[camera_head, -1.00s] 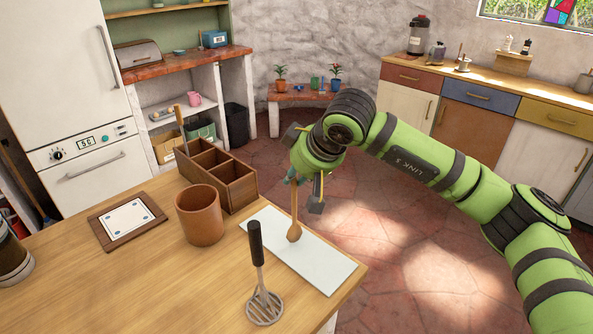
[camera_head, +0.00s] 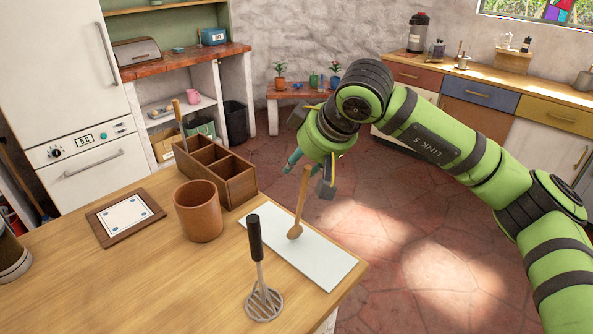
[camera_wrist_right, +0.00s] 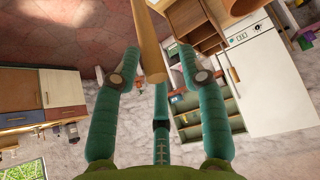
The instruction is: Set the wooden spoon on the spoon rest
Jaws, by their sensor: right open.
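The wooden spoon (camera_head: 300,205) stands nearly upright and slightly tilted, bowl down over a white rectangular slab (camera_head: 322,264) on the counter. The slab seems to be the spoon rest; no other rest is clear. My right gripper (camera_head: 293,163) is open at the top of the spoon handle, beyond the counter edge. In the right wrist view the handle (camera_wrist_right: 148,40) passes in front of the spread teal fingers, and none visibly closes on it. Whether a finger still touches it I cannot tell. My left gripper is not in view.
A masher (camera_head: 256,262) with a black handle stands just left of the slab. A brown crock (camera_head: 199,211), a wooden divided box (camera_head: 240,186) and a framed tile (camera_head: 125,215) are farther left. Open floor lies right of the counter.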

